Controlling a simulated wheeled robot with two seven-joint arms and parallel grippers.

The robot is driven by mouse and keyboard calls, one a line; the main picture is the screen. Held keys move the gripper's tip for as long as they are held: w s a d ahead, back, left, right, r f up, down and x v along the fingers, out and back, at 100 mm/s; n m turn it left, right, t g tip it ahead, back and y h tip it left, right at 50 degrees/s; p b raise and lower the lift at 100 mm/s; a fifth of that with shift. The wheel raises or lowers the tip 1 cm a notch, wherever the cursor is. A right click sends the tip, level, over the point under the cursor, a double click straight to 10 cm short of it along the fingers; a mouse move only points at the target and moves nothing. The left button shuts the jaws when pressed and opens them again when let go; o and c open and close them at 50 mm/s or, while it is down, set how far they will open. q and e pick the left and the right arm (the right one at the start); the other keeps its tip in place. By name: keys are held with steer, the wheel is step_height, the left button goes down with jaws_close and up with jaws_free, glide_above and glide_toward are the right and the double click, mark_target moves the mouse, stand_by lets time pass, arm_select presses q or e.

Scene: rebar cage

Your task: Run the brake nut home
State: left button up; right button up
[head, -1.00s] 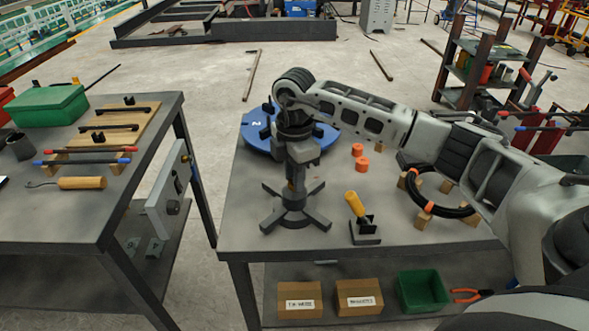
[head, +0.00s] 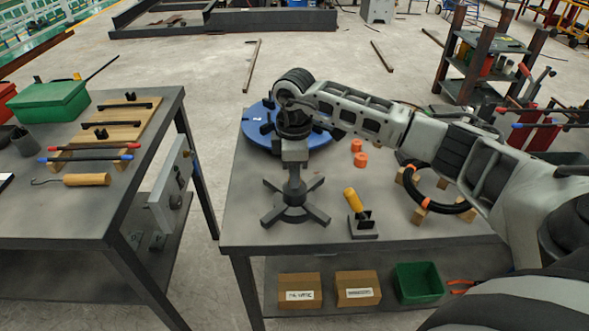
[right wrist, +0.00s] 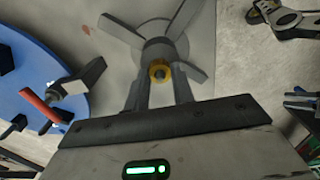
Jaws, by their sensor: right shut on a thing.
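A dark stand with a post and a cross-shaped foot (head: 295,214) stands on the right-hand table. It also shows in the right wrist view (right wrist: 190,20). The brass-coloured brake nut (right wrist: 160,70) sits at the top of the post, between my right fingertips. My right gripper (head: 294,172) points straight down over the post and is shut on the nut; in the head view the fingers hide the nut. How far down the thread the nut sits cannot be told. My left gripper is not in view.
A blue disc (head: 258,136) lies behind the stand. To the right are orange pieces (head: 360,160), a yellow-handled tool (head: 353,198) in a holder, and a black coil (head: 447,208) on wooden blocks. A second table (head: 60,220) with tools stands left, across a gap.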

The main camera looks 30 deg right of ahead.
steer(key=shift+r, duration=0.1)
steer(key=o, duration=1)
step_height(320, 180, up, 16)
steer(key=shift+f+b, duration=0.1)
steer(key=shift+b, duration=0.25)
